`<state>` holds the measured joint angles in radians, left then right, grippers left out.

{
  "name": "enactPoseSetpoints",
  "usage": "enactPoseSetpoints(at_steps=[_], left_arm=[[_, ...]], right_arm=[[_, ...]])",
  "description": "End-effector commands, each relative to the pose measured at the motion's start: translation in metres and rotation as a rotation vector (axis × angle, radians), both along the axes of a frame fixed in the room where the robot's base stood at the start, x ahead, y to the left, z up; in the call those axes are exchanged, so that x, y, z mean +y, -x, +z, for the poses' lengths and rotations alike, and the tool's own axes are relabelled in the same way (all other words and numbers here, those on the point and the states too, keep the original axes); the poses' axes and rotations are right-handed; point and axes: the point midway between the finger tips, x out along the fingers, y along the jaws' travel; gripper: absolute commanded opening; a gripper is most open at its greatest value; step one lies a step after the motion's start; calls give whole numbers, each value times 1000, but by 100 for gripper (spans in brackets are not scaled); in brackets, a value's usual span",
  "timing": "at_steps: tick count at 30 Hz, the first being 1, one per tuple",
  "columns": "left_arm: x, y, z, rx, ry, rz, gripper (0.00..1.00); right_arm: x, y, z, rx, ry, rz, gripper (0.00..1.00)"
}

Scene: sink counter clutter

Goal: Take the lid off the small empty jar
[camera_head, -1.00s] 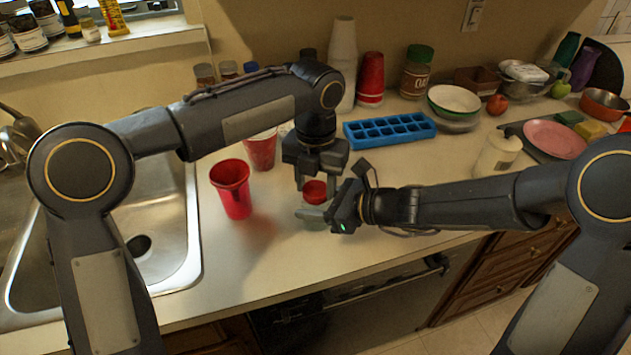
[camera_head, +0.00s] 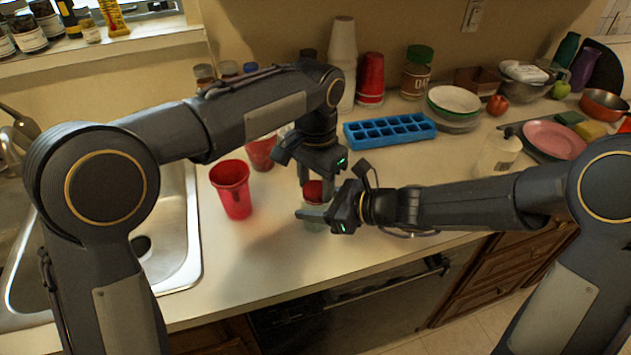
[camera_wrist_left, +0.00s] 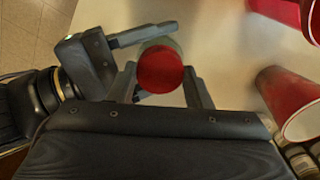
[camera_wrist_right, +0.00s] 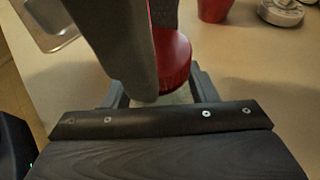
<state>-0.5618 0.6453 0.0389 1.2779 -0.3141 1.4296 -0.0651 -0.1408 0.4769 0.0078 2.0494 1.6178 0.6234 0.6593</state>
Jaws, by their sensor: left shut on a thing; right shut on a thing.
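The small jar (camera_head: 314,226) is pale and see-through, upright on the counter near the front edge. Its red lid (camera_head: 313,190) is on top of it; any gap between them is too small to tell. My left gripper (camera_head: 314,188) comes from above and is shut on the lid. In the left wrist view the lid (camera_wrist_left: 161,69) sits between its fingers. My right gripper (camera_head: 313,214) comes from the right and is shut on the jar body below the lid. The right wrist view shows the lid (camera_wrist_right: 173,60) above the pale jar (camera_wrist_right: 178,97), partly hidden by my left gripper.
A red cup (camera_head: 232,188) stands left of the jar, with another red cup (camera_head: 262,152) behind it. A blue ice tray (camera_head: 390,130) lies behind the grippers. A white jar (camera_head: 497,155) stands to the right. The sink (camera_head: 170,235) is at left.

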Motion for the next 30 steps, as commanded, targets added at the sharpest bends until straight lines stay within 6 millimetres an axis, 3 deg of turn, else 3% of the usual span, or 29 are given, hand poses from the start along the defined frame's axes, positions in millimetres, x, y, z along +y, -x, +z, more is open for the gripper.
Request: enactPoseSetpoints(at_steps=[12, 18, 23, 30], left_arm=[[-1, 0, 1, -4, 0, 1163, 17], [0, 0, 1, -3, -1, 1654, 17], [0, 0, 1, -2, -1, 1850, 17], [0, -1, 1, -1, 0, 1844, 17]], right_arm=[[0, 0, 0, 0, 0, 0, 0], [0, 0, 0, 0, 0, 0, 0], [0, 0, 0, 0, 0, 1, 0], [0, 0, 0, 0, 0, 1, 0]])
